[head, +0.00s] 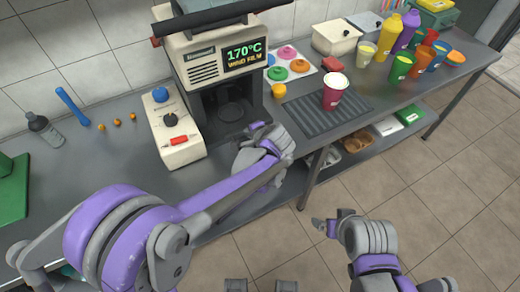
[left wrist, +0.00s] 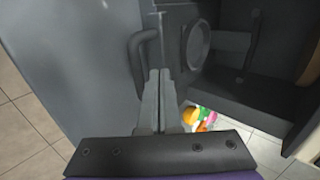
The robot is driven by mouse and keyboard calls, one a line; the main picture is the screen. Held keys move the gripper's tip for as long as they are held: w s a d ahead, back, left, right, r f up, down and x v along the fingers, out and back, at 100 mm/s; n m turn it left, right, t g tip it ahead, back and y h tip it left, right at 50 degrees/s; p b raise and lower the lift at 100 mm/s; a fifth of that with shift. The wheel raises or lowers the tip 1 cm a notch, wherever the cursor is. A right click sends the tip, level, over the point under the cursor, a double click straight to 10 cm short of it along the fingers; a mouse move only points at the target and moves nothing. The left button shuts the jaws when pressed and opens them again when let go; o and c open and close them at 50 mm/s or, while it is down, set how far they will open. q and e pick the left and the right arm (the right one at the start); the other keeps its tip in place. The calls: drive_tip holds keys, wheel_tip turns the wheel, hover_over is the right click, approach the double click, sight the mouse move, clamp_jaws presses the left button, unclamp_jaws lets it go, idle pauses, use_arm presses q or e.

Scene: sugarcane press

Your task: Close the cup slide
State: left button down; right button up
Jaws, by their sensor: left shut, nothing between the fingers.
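The machine (head: 215,60) with the 170°C display stands on the counter. In its dark front opening is a low platform with a round seat (head: 231,112), which looks like the cup slide. My left gripper (head: 262,135) is shut and empty, at the front right of this opening. In the left wrist view my left gripper (left wrist: 160,75) shows its fingers together beside a curved grey handle (left wrist: 137,60) on a grey panel; I cannot tell whether they touch. A dark ring (left wrist: 197,45) lies beyond. My right gripper (head: 325,225) hangs over the floor, its jaw opening unclear.
A red cup (head: 334,92) stands on a ribbed black mat (head: 325,115) right of the machine. Several bottles and cups crowd the counter's far right. A control box (head: 170,125) with a red switch sits at the machine's left. The floor in front is clear.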

sight(237, 120)
use_arm(q)
drive_tip(key=w, duration=0.1)
drive_tip(key=w+a, duration=0.1)
drive_tip(key=w, duration=0.1)
drive_tip(key=w+a, duration=0.1)
drive_tip(key=shift+w+a, duration=0.15)
drive_tip(key=shift+a, duration=0.1)
drive_tip(key=shift+w, duration=0.1)
use_arm(e)
drive_tip(key=shift+s+f, duration=0.1)
drive_tip(key=shift+s, duration=0.05)
use_arm(q)
drive_tip(key=shift+a+r, duration=0.1)
drive_tip(key=shift+r, duration=0.15)
